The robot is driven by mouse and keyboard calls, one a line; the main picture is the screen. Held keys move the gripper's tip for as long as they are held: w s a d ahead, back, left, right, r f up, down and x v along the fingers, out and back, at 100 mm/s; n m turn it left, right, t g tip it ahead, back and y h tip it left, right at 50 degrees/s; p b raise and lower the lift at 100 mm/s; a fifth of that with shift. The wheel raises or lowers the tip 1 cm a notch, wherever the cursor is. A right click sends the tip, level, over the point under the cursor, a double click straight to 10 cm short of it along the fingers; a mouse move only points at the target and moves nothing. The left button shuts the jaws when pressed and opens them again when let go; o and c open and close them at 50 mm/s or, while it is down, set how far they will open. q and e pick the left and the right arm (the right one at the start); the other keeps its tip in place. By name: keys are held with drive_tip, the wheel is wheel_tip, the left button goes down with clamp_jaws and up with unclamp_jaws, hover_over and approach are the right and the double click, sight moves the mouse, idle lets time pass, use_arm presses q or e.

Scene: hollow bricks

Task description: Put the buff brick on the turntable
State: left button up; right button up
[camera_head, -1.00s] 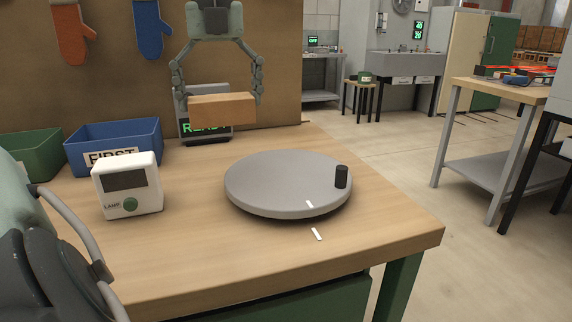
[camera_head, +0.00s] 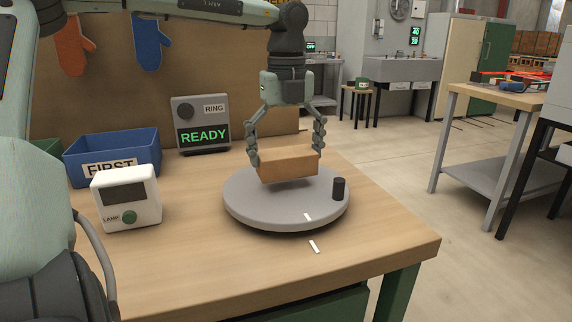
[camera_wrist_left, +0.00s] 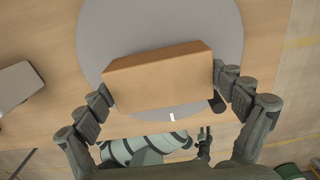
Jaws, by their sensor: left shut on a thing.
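The buff brick (camera_head: 287,167) is held by my left gripper (camera_head: 286,150), whose fingers are shut on its two ends. The brick hangs just above the round grey turntable (camera_head: 250,205), over its far part; a dark shadow lies below it. In the left wrist view the brick (camera_wrist_left: 158,76) spans between the fingers (camera_wrist_left: 162,88), slightly tilted, with the turntable disc (camera_wrist_left: 105,32) behind it. A black upright knob (camera_head: 338,188) stands at the turntable's right edge. My right gripper is not clearly in view.
A white lamp box (camera_head: 127,198) stands left of the turntable. Behind it are a blue bin (camera_head: 115,158) marked FIRST and a grey box reading READY (camera_head: 202,125). White marks lie on the turntable rim and on the wooden table (camera_head: 200,265). The table's front right is clear.

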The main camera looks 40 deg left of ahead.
use_arm(q)
drive_tip(key=shift+f, duration=1.2)
use_arm(e)
drive_tip(key=shift+s+d+f, duration=0.1)
drive_tip(key=shift+s+f, duration=0.15)
drive_tip(key=shift+f, duration=0.25)
use_arm(q)
drive_tip(key=shift+f, duration=0.1)
drive_tip(key=o, duration=1.3)
drive_tip(key=shift+c, duration=0.2)
use_arm(e)
drive_tip(key=shift+w+d+r, duration=0.15)
drive_tip(key=shift+r, duration=0.3)
